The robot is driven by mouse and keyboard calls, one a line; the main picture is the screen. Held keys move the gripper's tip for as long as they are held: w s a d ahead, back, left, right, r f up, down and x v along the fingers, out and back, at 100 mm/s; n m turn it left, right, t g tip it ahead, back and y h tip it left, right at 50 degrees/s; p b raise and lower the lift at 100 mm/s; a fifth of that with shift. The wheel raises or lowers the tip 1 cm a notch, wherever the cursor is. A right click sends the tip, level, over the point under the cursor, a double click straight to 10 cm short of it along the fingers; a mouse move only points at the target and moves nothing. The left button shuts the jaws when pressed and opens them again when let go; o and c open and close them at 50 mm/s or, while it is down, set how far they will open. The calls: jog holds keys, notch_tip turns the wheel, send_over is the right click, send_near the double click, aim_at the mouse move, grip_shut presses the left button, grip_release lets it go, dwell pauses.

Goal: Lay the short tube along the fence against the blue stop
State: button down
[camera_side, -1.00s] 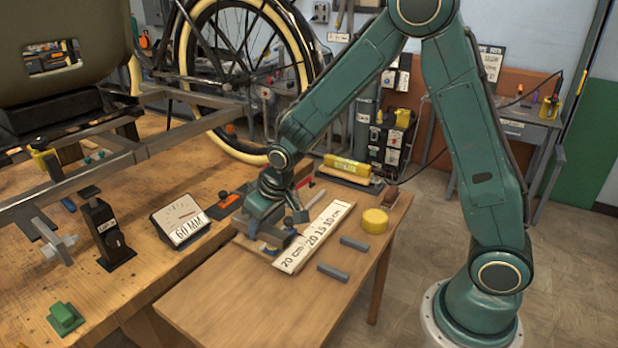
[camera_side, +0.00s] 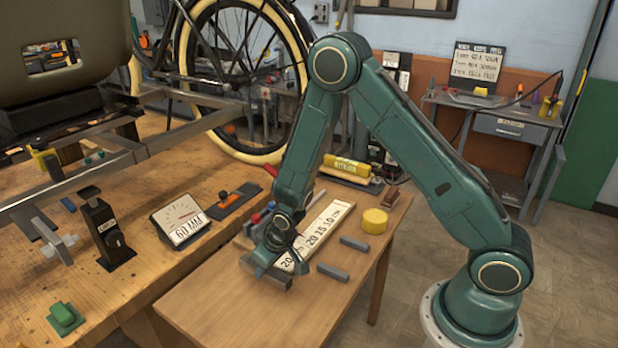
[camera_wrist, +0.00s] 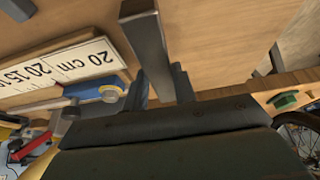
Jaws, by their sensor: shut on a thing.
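My gripper (camera_wrist: 160,88) is shut on a grey square tube (camera_wrist: 146,40), which sticks out beyond the fingers in the wrist view. In the side view my gripper (camera_side: 270,258) is at the near end of the white measuring board (camera_side: 322,222), with the held tube (camera_side: 277,280) low at the table. I cannot tell whether it touches the table. The board, marked 20 cm, also shows in the wrist view (camera_wrist: 95,58). The blue stop (camera_wrist: 90,90) is beside the board, left of my gripper and apart from the tube. The fence is not clearly distinguishable in either view.
Two grey tubes (camera_side: 355,244) (camera_side: 333,272) lie right of the board. A yellow round block (camera_side: 375,220) stands behind them. A 60 MM gauge (camera_side: 181,222) and a black stand (camera_side: 104,235) are on the bench at left. The table's front is bare.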

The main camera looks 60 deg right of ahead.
aim_at(267, 276)
jog(key=shift+f, duration=1.9)
jog(key=shift+f, duration=0.1)
jog(key=c, duration=1.1)
grip_release()
jog(key=shift+s+r, duration=0.2)
jog(key=shift+r, duration=0.45)
jog(key=shift+v, duration=5.45)
